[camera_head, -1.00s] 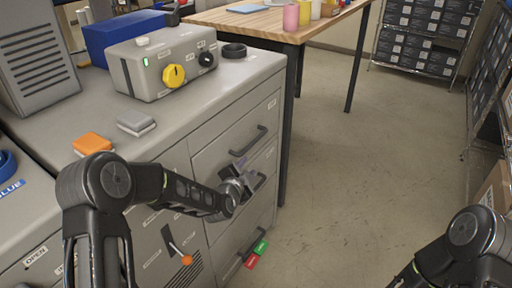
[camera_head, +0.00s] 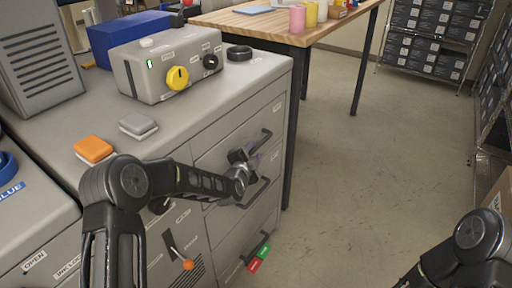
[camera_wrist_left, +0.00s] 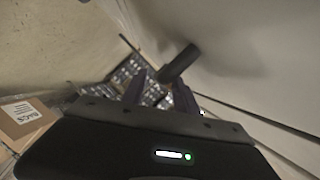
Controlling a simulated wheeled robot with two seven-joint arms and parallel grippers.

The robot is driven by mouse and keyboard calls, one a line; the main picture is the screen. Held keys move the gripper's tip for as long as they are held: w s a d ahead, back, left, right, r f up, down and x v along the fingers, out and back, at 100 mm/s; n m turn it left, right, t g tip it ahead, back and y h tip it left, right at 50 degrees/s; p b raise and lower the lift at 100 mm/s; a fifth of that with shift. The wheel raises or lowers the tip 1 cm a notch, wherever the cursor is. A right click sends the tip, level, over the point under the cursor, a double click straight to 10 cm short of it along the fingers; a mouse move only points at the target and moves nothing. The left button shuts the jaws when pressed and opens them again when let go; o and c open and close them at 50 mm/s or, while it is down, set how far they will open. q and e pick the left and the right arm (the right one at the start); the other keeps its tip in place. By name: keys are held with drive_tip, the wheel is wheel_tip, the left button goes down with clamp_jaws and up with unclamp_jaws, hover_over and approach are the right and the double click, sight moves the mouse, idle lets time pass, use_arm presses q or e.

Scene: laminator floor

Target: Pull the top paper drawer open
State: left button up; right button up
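The grey cabinet has a column of drawers. The top drawer (camera_head: 222,157) is flush with the cabinet front and has a dark bar handle (camera_head: 266,135). My left gripper (camera_head: 241,154) is at the left part of this handle. In the left wrist view the fingers (camera_wrist_left: 160,92) are apart, and the dark handle bar (camera_wrist_left: 178,63) shows at or between their tips. I cannot tell whether they touch it. My right arm (camera_head: 465,250) shows at the lower right; its gripper is out of view.
The middle drawer handle (camera_head: 257,194) lies just below my left gripper. A bottom handle (camera_head: 256,247) has red and green tags near it. A control box (camera_head: 165,65) with a yellow knob stands on the cabinet top. The floor (camera_head: 350,190) to the right is clear.

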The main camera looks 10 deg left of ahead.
use_arm(q)
drive_tip(key=shift+x, duration=1.9)
drive_tip(key=shift+c, duration=0.4)
clamp_jaws()
